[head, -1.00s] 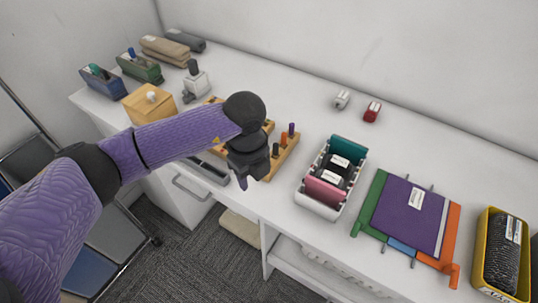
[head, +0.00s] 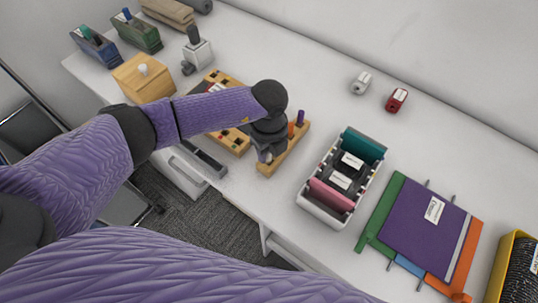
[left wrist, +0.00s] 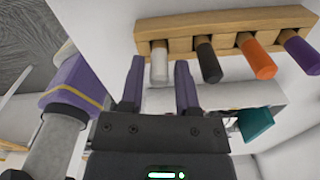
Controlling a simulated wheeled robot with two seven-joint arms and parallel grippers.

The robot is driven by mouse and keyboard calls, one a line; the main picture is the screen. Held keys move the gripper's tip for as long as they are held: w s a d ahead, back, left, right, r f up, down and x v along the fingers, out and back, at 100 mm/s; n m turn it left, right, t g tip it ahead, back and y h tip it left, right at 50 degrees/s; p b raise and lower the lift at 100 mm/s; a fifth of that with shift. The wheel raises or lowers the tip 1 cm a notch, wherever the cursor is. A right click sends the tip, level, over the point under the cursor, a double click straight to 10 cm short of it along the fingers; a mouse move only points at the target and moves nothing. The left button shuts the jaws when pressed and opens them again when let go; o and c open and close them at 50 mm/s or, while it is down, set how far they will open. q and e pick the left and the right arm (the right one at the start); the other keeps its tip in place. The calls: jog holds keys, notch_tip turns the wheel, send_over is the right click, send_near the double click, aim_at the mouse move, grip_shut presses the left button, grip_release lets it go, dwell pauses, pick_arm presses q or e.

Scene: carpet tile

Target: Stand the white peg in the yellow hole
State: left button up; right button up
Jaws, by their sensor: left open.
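The white peg (left wrist: 160,64) stands at the end of a row of pegs in a wooden rack (left wrist: 225,22) in the left wrist view. My left gripper (left wrist: 160,68) is open, with its two purple fingers to either side of the white peg in that picture. I cannot tell whether they touch it. In the head view, my left gripper (head: 266,156) is over the near part of the rack (head: 273,168) and hides the white peg. A wooden board (head: 238,147) with coloured marks lies left of the rack, partly behind my forearm. I cannot make out the yellow hole. My right gripper is out of view.
A black peg (left wrist: 207,62), an orange peg (left wrist: 257,58) and a purple peg (left wrist: 301,52) stand beside the white one. A white bin (head: 322,212) with folders stands right of the rack. A wooden box (head: 143,80) stands left of the board.

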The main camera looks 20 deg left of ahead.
pick_arm(q)
jog(key=shift+f, duration=0.75)
jog(key=shift+c, duration=0.3)
grip_shut()
